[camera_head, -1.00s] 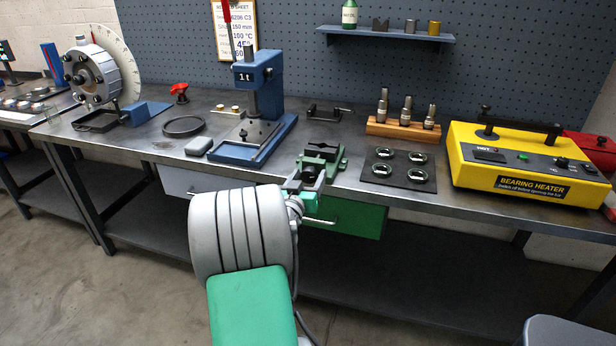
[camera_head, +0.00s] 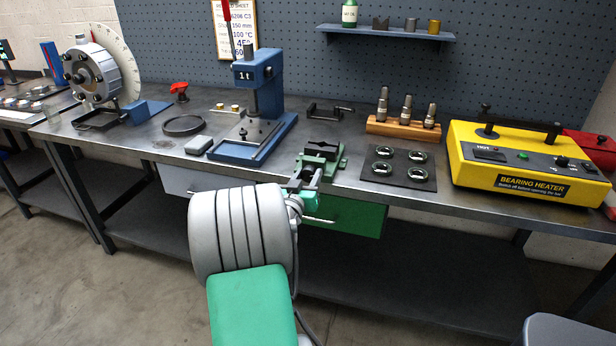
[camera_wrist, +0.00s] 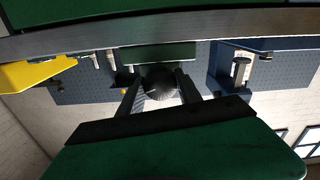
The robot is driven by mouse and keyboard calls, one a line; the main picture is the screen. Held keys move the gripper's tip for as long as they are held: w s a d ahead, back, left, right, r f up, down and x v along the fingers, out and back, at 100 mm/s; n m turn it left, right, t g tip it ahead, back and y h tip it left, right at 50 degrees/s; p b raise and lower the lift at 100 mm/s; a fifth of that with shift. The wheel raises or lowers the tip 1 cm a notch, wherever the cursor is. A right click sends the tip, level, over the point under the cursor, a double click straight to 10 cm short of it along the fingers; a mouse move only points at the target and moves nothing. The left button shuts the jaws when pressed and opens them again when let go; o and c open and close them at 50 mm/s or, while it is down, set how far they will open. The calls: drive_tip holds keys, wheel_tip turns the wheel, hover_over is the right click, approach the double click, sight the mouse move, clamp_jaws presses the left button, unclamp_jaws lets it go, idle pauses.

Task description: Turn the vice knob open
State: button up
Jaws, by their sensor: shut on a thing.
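The green vice (camera_head: 326,154) stands at the front edge of the steel bench in the head view. Its dark round ribbed knob (camera_wrist: 160,84) faces me in the middle of the wrist view. My gripper (camera_head: 308,180) reaches up to the vice front from below. In the wrist view my gripper (camera_wrist: 160,92) has one finger on each side of the knob and is shut on it. The knob is mostly hidden by my fingers in the head view. How far the vice jaws are apart is hard to tell.
A blue press (camera_head: 260,105) stands left of the vice. A dark mat (camera_head: 398,176) with several bearing rings lies to the right, then a yellow bearing heater (camera_head: 525,165). A green drawer (camera_head: 350,215) hangs below the bench edge, close to my wrist.

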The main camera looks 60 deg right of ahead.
drive_tip(key=shift+n, duration=0.5)
drive_tip(key=n, duration=0.2)
drive_tip(key=shift+n, duration=0.4)
drive_tip(key=n+p, duration=0.1)
drive_tip(key=n, duration=0.2)
drive_tip(key=shift+n, duration=0.3)
drive_tip(key=n+p, duration=0.1)
drive_tip(key=n, duration=0.3)
drive_tip(key=shift+p, duration=0.35)
drive_tip(key=shift+n+p, duration=0.45)
drive_tip(key=shift+n, duration=0.85)
drive_tip(key=o, duration=1.4)
drive_tip(key=shift+c, duration=0.2)
drive_tip(key=shift+a, duration=0.1)
